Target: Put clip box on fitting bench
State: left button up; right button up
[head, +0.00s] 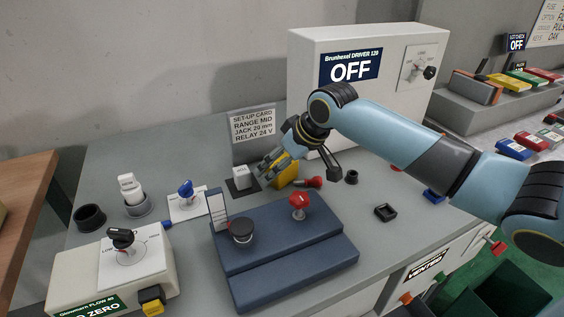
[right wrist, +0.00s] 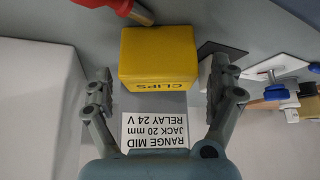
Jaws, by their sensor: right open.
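The yellow clip box (head: 286,173), marked CLIPS, sits on the grey worktop in front of the white driver machine. My right gripper (head: 298,169) is above it, open, and partly covers it in the head view. In the right wrist view the clip box (right wrist: 155,55) lies between and just beyond the open fingers (right wrist: 163,76), with gaps to both sides. My left gripper is not in view. I cannot tell which surface is the fitting bench; a wooden bench (head: 22,190) stands at the left edge.
A red-handled tool (head: 309,182) lies close to the box. A white switch block (head: 241,178) and set-up card (head: 252,130) stand beside it. The Brunhexel driver (head: 306,60) rises behind. A blue fixture (head: 285,255) is in front. A grey shelf (head: 480,108) with coloured boxes is at right.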

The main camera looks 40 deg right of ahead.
jog(key=p+v, duration=0.1)
jog(key=v, duration=1.1)
jog(key=shift+r, duration=0.1)
dwell(0.4)
